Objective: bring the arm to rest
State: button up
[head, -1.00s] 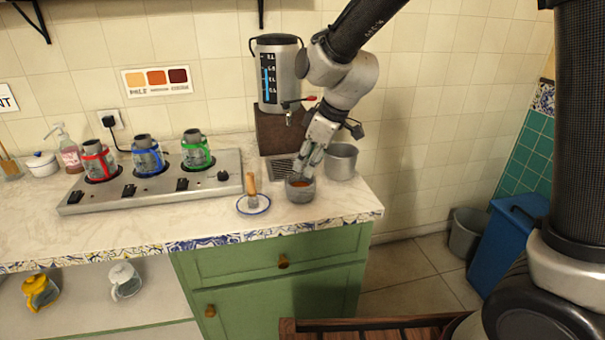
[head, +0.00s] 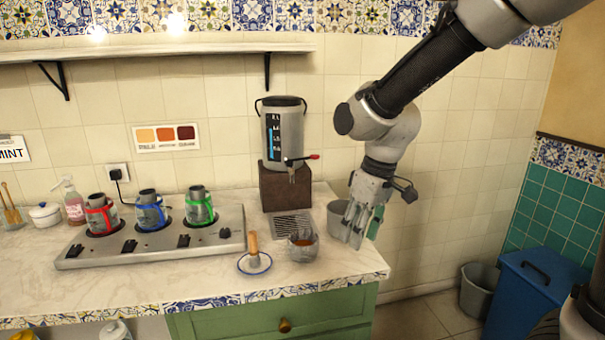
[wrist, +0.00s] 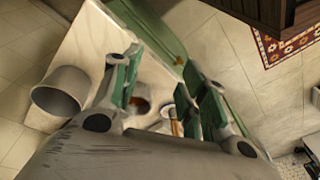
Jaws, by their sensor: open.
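My gripper (head: 360,222) is open and empty in the head view, in the air at the counter's right end, pointing down. Its two fingers stand apart in the wrist view (wrist: 160,95), with the counter and green cabinet below. A small grey cup (head: 302,246) with reddish-brown liquid stands on the counter, left of my gripper and apart from it. The cup is partly hidden by a finger in the wrist view. A grey pot (head: 338,218) stands behind my gripper and is partly hidden by it.
A samovar (head: 285,135) with a red-tipped tap stands on a brown block (head: 285,188). A burner plate (head: 155,240) holds red, blue and green banded pots. A wooden-handled tool stands on a saucer (head: 262,266). A shelf (head: 150,50) is above. Blue and grey bins are at right.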

jog(key=s+d+r+m+t, duration=0.1)
jog(key=s+d+r+m, duration=0.2)
jog(key=s+d, duration=0.2)
jog(key=s+d+r+m+t+h, duration=0.1)
jog(key=s+d, duration=0.4)
jog(key=d, duration=0.5)
jog(key=s+d+r+m+t+h, duration=0.1)
jog(key=s+d+r+m, duration=0.3)
jog(key=d, duration=0.4)
jog(key=shift+s+d+r+m+t, duration=0.35)
jog(key=shift+s+r, duration=0.25)
jog(key=shift+r, duration=0.25)
